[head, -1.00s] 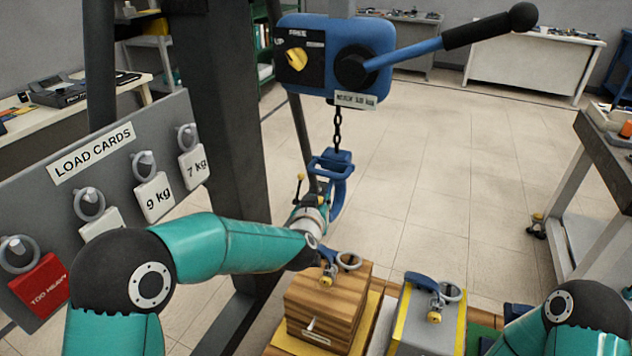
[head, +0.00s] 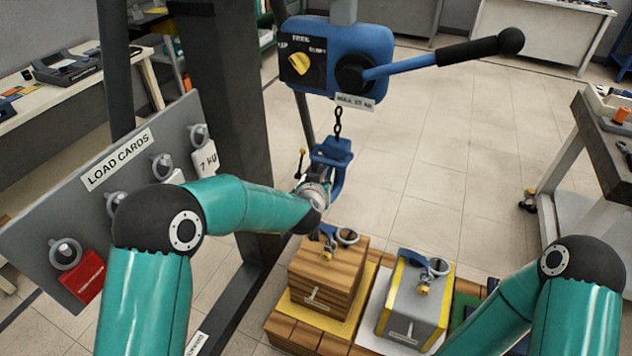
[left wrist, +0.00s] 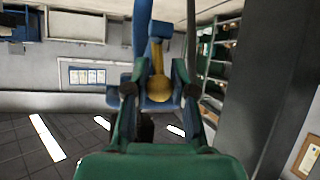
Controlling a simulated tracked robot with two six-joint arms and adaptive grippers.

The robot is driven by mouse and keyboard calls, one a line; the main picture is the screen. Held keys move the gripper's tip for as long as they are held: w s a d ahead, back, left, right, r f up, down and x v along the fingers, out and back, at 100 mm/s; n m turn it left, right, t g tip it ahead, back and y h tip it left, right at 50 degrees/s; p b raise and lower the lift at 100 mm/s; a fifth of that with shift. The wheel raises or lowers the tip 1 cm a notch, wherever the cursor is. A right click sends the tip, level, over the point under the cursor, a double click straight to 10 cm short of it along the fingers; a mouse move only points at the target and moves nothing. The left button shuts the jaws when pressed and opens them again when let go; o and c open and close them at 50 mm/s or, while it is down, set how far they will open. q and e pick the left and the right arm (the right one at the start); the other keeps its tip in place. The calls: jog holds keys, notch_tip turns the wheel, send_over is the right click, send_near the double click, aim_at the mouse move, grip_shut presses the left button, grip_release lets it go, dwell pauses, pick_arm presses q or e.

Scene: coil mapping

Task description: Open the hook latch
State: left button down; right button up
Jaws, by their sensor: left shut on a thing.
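A blue hook (head: 338,180) hangs on a short chain below the blue hoist (head: 376,45). My left gripper (head: 324,186) is at the left side of the hook in the head view, and its fingertips are hard to see there. In the left wrist view, the fingers of my left gripper (left wrist: 158,92) stand on either side of a brass latch lever (left wrist: 158,72) with a ball end, in front of the blue hook (left wrist: 141,30). The gripper is shut on the lever. My right arm shows at the lower right, but its gripper is out of view.
A wooden box (head: 325,280) and a grey box (head: 418,305) with yellow edges, both with shackles on top, stand below the hook. A load cards board (head: 100,215) stands at the left beside a dark post (head: 235,100). A workbench (head: 600,130) is at the right.

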pick_arm(q)
jog(key=shift+w+r, duration=0.2)
jog(key=shift+r, duration=0.15)
jog(key=c, duration=1.3)
grip_release()
jog(key=o, duration=0.4)
jog(key=shift+f, duration=0.25)
jog(key=shift+c, duration=0.2)
jog(key=shift+s, duration=0.15)
jog(key=shift+s, duration=0.15)
jog(key=v, duration=1.1)
jog(key=shift+s+r, duration=0.2)
jog(key=shift+s, duration=0.05)
jog(key=shift+a, duration=0.1)
jog(key=shift+c, duration=0.3)
